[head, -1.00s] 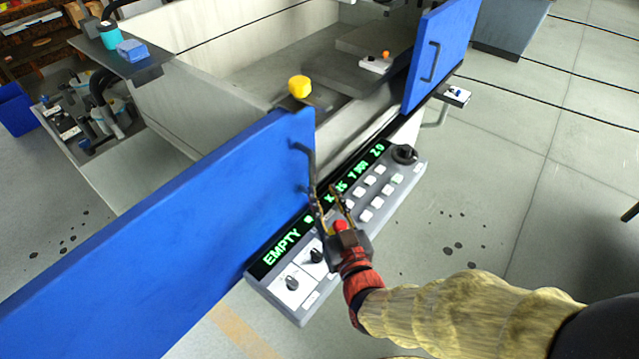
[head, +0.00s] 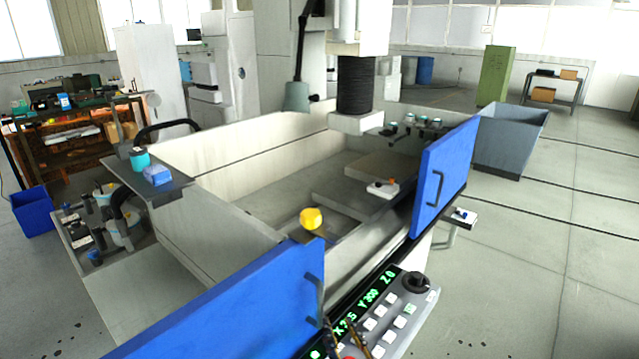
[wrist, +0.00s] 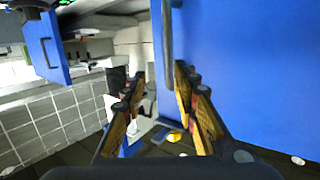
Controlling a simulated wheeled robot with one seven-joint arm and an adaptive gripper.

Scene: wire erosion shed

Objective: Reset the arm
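My gripper (head: 343,338) shows only at its fingertips at the bottom edge of the head view, in front of the control panel (head: 422,297). In the wrist view my gripper (wrist: 162,100) has its two fingers spread apart, with nothing held between them. The near blue door (wrist: 255,75) fills the right of that view, and its dark bar handle (wrist: 168,40) runs down toward the space between the fingers. The rest of my arm is out of the head view.
The open machine tank (head: 205,235) has a yellow knob-like piece (head: 312,218) at its front. The far blue door (head: 447,175) stands open at right, before a grey bin (head: 510,138). A blue crate (head: 33,211) is on the floor at left. Floor at right is clear.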

